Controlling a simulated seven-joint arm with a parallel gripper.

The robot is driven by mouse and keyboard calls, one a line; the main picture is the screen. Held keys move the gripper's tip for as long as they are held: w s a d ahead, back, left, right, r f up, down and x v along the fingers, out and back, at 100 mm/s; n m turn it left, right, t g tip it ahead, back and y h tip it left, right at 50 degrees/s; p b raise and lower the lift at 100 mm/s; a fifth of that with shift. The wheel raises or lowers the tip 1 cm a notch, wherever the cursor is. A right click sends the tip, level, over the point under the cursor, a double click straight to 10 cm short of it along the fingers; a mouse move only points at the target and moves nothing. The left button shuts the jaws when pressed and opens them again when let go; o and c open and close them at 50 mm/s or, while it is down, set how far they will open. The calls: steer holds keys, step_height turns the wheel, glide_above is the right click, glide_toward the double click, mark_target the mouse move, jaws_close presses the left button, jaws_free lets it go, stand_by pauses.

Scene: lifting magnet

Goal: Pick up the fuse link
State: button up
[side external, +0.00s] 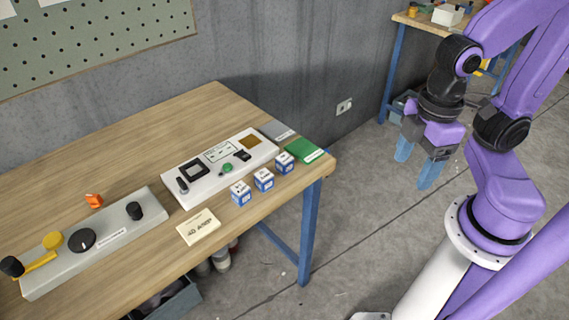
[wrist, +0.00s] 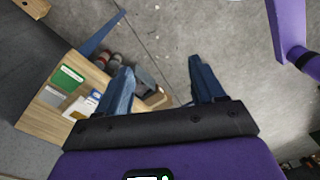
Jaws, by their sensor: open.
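I cannot tell for sure which thing is the fuse link. Three small blue-and-white boxes (side external: 264,180) stand in a row at the table's right front, with print too small to read. A small orange piece (side external: 94,200) lies behind the grey control panel at left. My gripper (side external: 418,165) is open and empty, off the table's right end and above the floor.
The wooden table (side external: 130,140) also holds a white panel (side external: 205,185), a grey panel with knobs (side external: 110,238), a paper note (side external: 198,227), a green card (side external: 304,150) and a grey card (side external: 277,131). The table's back left is clear. A grey bin (side external: 170,302) sits below.

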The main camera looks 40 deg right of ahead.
steer(key=a+f+m+y, duration=0.4)
steer(key=a+f, duration=0.2)
steer(key=a, duration=0.4)
steer(key=m+t+h, duration=0.4)
steer(key=m+t, duration=0.4)
steer(key=t, duration=0.6)
glide_toward(289, 162)
steer(key=x, duration=0.6)
steer(key=shift+w+a+r, duration=0.2)
steer(key=shift+w+a, duration=0.1)
steer(key=shift+w, duration=0.2)
steer(key=w, duration=0.1)
steer(key=w+f, duration=0.2)
steer(key=shift+w+d+f, duration=0.2)
steer(key=shift+w+d, duration=0.1)
steer(key=shift+d, duration=0.05)
steer(key=shift+w+f, duration=0.2)
steer(key=shift+w, duration=0.3)
steer(key=c, duration=1.1)
